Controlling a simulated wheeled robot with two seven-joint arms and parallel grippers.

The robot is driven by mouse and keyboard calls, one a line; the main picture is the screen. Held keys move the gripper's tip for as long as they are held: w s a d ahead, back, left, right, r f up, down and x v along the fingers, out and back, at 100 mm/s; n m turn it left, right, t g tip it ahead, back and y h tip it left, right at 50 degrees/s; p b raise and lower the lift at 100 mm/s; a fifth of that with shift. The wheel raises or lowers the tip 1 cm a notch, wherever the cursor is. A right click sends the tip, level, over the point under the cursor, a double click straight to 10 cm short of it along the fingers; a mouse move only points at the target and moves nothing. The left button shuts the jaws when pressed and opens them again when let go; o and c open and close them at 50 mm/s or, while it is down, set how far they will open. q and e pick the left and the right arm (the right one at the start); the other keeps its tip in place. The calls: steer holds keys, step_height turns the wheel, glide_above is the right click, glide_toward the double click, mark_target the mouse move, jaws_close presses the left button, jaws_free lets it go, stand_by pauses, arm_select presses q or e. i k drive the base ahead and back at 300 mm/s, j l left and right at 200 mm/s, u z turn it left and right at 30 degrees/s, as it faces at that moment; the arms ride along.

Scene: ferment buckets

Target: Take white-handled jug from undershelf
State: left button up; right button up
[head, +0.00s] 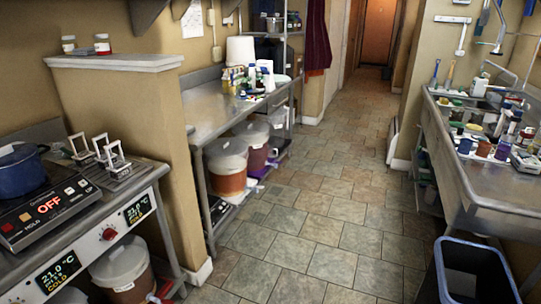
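No jug with a clearly visible white handle can be made out. On the undershelf of the middle steel counter (203,104) stand several lidded translucent buckets. The nearest bucket (227,182) has orange-brown contents and a pale lid. A second bucket (258,157) with reddish contents stands behind it, and another pale container (278,119) is farther back. A further lidded bucket (122,272) stands under the left counter, partly hidden by its front. Small white parts near the bucket bases are too small to identify. Neither of my grippers is in view.
The left counter (140,188) carries a hot plate reading OFF and a blue pot (22,172). A tan half wall (130,110) separates it from the middle counter. A sink counter (455,170) and dark blue bin (470,275) stand right. The tiled floor (320,210) between is clear.

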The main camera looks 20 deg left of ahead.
mark_target(271, 153)
steer(key=i+j+u, duration=0.1)
steer(key=i+u, duration=0.2)
steer(key=i, duration=2.9)
steer(key=i+u, duration=0.15)
steer(key=i, duration=0.5)
steer(key=i+u, duration=0.1)
steer(key=i, duration=0.6)
steer(key=i+l+u, duration=0.15)
steer(key=i, duration=0.5)
